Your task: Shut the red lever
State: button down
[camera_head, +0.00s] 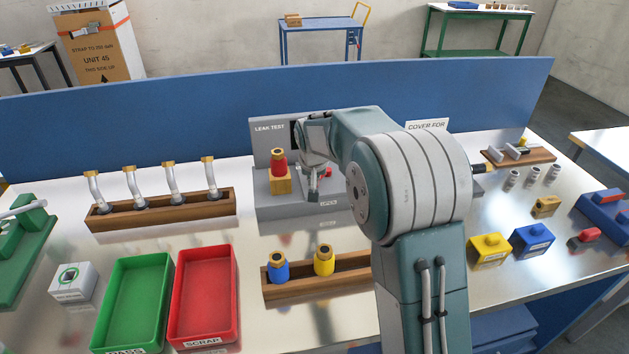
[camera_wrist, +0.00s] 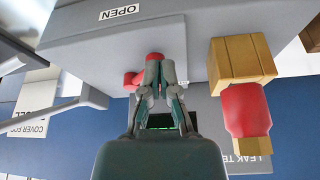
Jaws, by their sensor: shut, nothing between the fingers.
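The red lever (camera_wrist: 134,79) shows in the wrist view as short red pieces beside and behind my fingertips. In the head view, a small red part of it (camera_head: 327,172) shows just right of my gripper. My gripper (camera_head: 313,194) is at the grey leak test fixture (camera_head: 340,205), fingers pointing down. In the wrist view my gripper (camera_wrist: 160,78) has its fingertips together, with nothing held between them. The fingertips overlap the lever in view; I cannot tell whether they touch it. The OPEN label (camera_wrist: 119,12) is on the fixture's face near the lever.
A red bottle-like part with a brass top (camera_head: 278,164) stands on a brass block (camera_head: 280,185) left of my gripper. A wooden rack (camera_head: 290,294) with blue and yellow parts is in front. A green tray (camera_head: 133,300) and a red tray (camera_head: 205,290) are at left.

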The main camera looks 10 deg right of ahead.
jog(key=shift+w+a+m+h, duration=0.5)
jog(key=shift+w+a+m, duration=0.25)
jog(key=shift+m, duration=0.35)
jog(key=shift+w+a+m+g+h, duration=0.3)
jog(key=shift+w+a+m, duration=0.2)
jog(key=shift+m, duration=0.4)
jog(key=shift+w+a, duration=0.1)
jog(key=shift+w, duration=0.35)
jog(key=shift+s+d, duration=0.35)
jog(key=shift+d, duration=0.35)
jog(key=shift+s, duration=0.15)
